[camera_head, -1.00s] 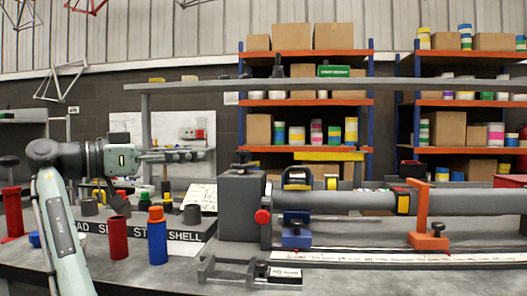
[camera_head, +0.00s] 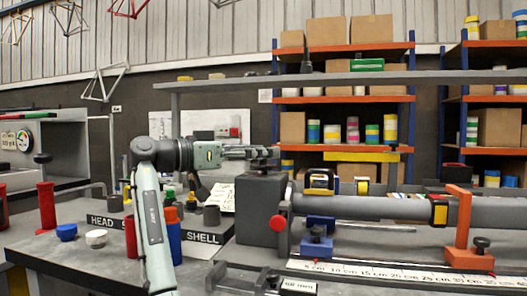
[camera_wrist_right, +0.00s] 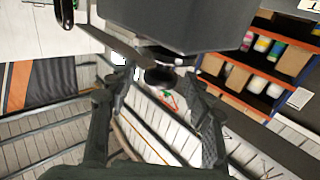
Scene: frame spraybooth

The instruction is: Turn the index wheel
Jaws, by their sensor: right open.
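A grey block (camera_head: 262,210) stands on the bench at the left end of a long grey tube, with a red knob (camera_head: 277,223) on its side. A small black knob, which I take for the index wheel, sits on top of the block; in the head view it is mostly hidden by my gripper. My right gripper (camera_head: 266,153) is at the block's top, level with this knob. In the right wrist view the block (camera_wrist_right: 185,22) fills the top and the black knob (camera_wrist_right: 160,76) shows between the open fingertips (camera_wrist_right: 154,86). Contact cannot be told. My left gripper is out of view.
The long grey tube (camera_head: 385,207) runs right, with an orange bracket (camera_head: 458,225) and a blue clamp (camera_head: 316,240). A labelled rack with cups (camera_head: 212,215), a red cylinder (camera_head: 47,208) and a blue cylinder (camera_head: 174,243) stand left. Shelves are behind.

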